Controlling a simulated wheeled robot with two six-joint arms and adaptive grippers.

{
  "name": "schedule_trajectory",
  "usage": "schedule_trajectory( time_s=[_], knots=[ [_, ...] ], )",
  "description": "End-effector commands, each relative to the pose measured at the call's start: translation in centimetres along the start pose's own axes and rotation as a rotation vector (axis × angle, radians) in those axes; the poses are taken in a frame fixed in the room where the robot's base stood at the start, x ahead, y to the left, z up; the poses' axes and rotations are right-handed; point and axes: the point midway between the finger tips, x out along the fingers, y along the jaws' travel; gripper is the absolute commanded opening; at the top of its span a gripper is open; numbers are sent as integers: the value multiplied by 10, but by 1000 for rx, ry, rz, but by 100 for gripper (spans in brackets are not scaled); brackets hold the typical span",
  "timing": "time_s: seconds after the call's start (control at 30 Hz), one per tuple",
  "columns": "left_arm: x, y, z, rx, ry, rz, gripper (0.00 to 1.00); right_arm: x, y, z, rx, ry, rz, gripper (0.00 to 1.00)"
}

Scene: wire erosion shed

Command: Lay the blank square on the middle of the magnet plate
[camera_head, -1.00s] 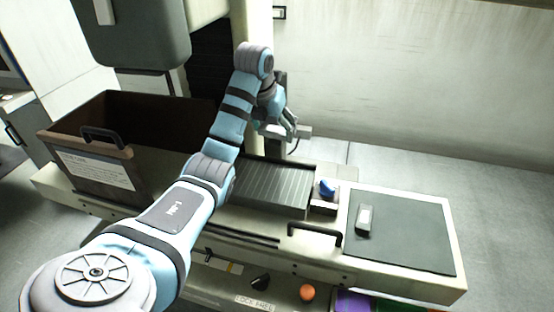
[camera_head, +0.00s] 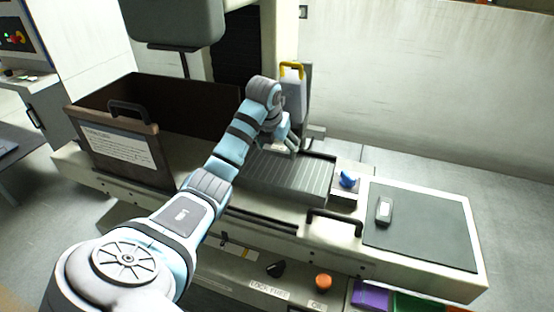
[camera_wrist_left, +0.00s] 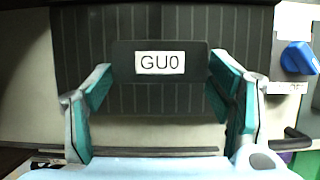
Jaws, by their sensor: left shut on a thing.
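The magnet plate (camera_head: 300,180) is the dark ribbed slab on the machine bed, in the middle of the head view. It fills the background of the left wrist view (camera_wrist_left: 165,105). My left gripper (camera_head: 290,146) is over the far part of the plate. In the left wrist view its teal-padded fingers (camera_wrist_left: 160,88) are shut on the blank (camera_wrist_left: 130,80), a dark flat block with a white "GU0" label. The blank looks roughly square to the ribs. The arm and fingers hide it in the head view. I cannot tell whether it touches the plate. My right gripper is not in view.
A brown open box (camera_head: 150,140) stands left of the plate. A blue knob (camera_head: 347,179) and a black handle (camera_head: 335,218) are close on its right. A yellow-handled grey part (camera_head: 293,90) stands behind.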

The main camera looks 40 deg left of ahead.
Motion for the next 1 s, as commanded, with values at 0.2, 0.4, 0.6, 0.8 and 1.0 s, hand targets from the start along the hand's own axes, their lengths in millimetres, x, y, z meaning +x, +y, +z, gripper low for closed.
schedule_trajectory(
  time_s=[0.2,0.4,0.6,0.8,1.0],
  knots=[
    [32,0,-14,0,0,-1,26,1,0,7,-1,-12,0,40],
    [46,0,-18,0,-4,-1,26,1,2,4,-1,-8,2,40],
    [47,0,-19,0,-3,-1,26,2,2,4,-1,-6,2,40],
    [49,0,-20,0,-1,-1,95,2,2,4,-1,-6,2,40],
    [49,0,-20,0,-1,-1,95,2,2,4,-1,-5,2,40]
  ],
)
